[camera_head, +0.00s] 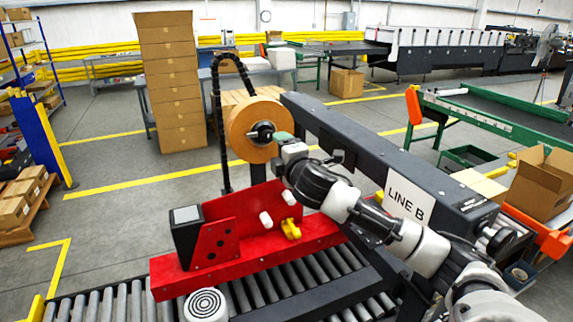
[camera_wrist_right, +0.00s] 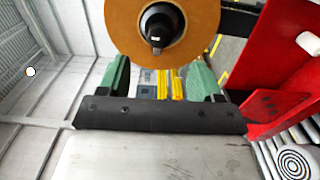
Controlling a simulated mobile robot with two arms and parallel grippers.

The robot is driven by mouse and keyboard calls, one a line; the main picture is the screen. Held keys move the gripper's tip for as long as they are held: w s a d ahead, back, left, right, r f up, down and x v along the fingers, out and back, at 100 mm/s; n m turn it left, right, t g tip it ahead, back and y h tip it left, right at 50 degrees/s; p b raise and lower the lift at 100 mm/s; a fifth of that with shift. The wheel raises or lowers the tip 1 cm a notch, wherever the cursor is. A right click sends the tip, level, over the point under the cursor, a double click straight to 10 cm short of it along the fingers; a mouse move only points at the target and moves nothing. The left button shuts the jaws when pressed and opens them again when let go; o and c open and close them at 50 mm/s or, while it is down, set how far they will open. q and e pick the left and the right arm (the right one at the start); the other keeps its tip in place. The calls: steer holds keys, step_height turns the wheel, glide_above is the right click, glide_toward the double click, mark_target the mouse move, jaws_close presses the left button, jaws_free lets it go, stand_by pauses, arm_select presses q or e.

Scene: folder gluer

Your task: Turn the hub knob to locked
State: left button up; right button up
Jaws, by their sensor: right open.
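The hub knob (camera_head: 261,133) is black and sits at the centre of a brown tape roll (camera_head: 241,135) on the red and dark machine. In the right wrist view the knob (camera_wrist_right: 158,32) shows at the top middle, in front of the roll (camera_wrist_right: 191,22), its narrow grip roughly upright in the picture. My right gripper (camera_head: 282,137) is just right of the knob in the head view. In the right wrist view its green fingers (camera_wrist_right: 160,74) are spread apart, with nothing between them and the knob beyond their tips. Any lock marking is too small to read. My left gripper is out of view.
A red bracket plate (camera_head: 252,243) with white rollers and a yellow knob (camera_head: 291,229) stands below the roll. A dark beam labelled LINE B (camera_head: 352,148) runs behind my right arm. A black cable chain (camera_head: 219,110) arches left of the roll. A roller conveyor (camera_head: 120,302) lies in front.

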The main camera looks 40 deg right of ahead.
steer(key=b+v, duration=0.1)
steer(key=v, duration=0.2)
steer(key=shift+f, duration=0.15)
stand_by(0.5)
step_height(320, 180, down, 42)
steer(key=s+d+m+g+y+b, duration=0.1)
steer(key=s+d+m+g+b, duration=0.25)
steer(key=m+g, duration=0.3)
steer(key=s+a+f+m+g+y+b, duration=0.1)
steer(key=s+a+f+g+b, duration=0.15)
steer(key=s+f, duration=0.6)
steer(key=s+a+f+m+g+b, duration=0.1)
steer(key=s+a+f+g, duration=0.2)
steer(key=f, duration=1)
steer(key=s+a+f+m+g, duration=0.1)
steer(key=s+a+f, duration=0.4)
steer(key=s, duration=0.6)
steer(key=s+a+f+m+g+y+b, duration=0.1)
steer(key=s+a+f+m+g, duration=0.1)
steer(key=s+a+f, duration=0.2)
steer(key=s+a+f+m+g+y+b, duration=0.1)
steer(key=s+a+f, duration=0.4)
steer(key=s, duration=1.5)
step_height(320, 180, down, 5)
steer(key=shift+a+r, duration=0.1)
steer(key=shift+a, duration=0.3)
